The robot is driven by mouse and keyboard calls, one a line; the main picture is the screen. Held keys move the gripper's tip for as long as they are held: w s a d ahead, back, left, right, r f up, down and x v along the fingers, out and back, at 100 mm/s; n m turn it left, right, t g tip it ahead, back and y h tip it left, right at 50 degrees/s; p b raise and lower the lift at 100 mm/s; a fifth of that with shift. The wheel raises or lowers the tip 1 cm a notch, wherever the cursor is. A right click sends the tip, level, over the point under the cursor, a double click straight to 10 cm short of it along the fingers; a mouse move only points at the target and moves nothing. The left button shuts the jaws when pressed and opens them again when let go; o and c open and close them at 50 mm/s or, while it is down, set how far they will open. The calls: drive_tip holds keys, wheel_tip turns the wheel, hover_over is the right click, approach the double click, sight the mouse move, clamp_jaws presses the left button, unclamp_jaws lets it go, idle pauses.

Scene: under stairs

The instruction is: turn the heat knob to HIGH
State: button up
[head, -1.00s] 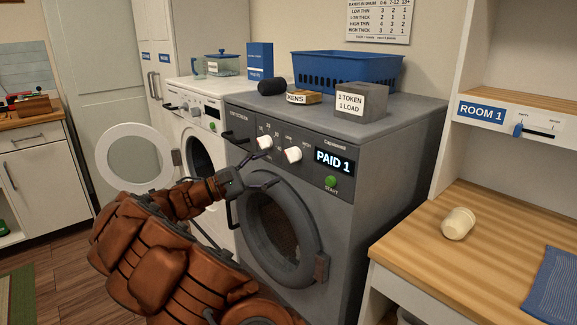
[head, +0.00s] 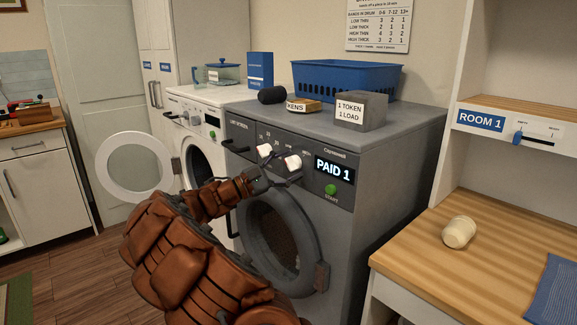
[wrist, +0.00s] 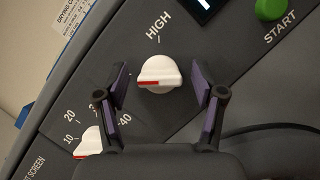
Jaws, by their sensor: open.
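The heat knob (wrist: 159,74) is white with a red mark and sits on the dark panel of the grey dryer (head: 370,185). In the wrist view the word HIGH is printed up and slightly left of it, and the red mark lies along the knob's lower edge, not towards HIGH. The heat knob also shows in the head view (head: 293,161). My gripper (wrist: 160,85) is open, with one finger on each side of the heat knob and a visible gap on both sides. In the head view my gripper (head: 279,167) is at the panel.
A second white knob (wrist: 90,143) with numbers around it is at the lower left in the wrist view. The green START button (head: 331,189) and PAID 1 display (head: 334,169) are to the right. The round dryer door (head: 317,262) is below.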

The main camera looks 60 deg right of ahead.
drive_tip(key=c, duration=1.2)
drive_tip(key=shift+o, duration=0.2)
drive_tip(key=shift+m, duration=0.4)
drive_tip(key=m+y+b, duration=0.1)
drive_tip(key=m, duration=0.1)
drive_tip(key=m+y+b, duration=0.1)
drive_tip(key=m, duration=0.2)
drive_tip(key=shift+f+y+b, duration=0.15)
drive_tip(key=shift+y+b, duration=0.15)
drive_tip(key=shift+b, duration=0.1)
drive_tip(key=m+y+b, duration=0.1)
drive_tip(key=m+b, duration=0.2)
drive_tip(key=m, duration=0.1)
drive_tip(key=shift+w+m, duration=0.1)
drive_tip(key=shift+m, duration=0.2)
drive_tip(key=m+t+y+b, duration=0.1)
drive_tip(key=m+t+b, duration=0.1)
drive_tip(key=m+b, duration=0.2)
drive_tip(key=shift+b, duration=0.3)
drive_tip(key=shift+m+t+y+b, duration=0.4)
drive_tip(key=shift+m+t+b, duration=0.3)
drive_tip(key=shift+m+b, duration=0.6)
drive_tip(key=shift+r, duration=0.25)
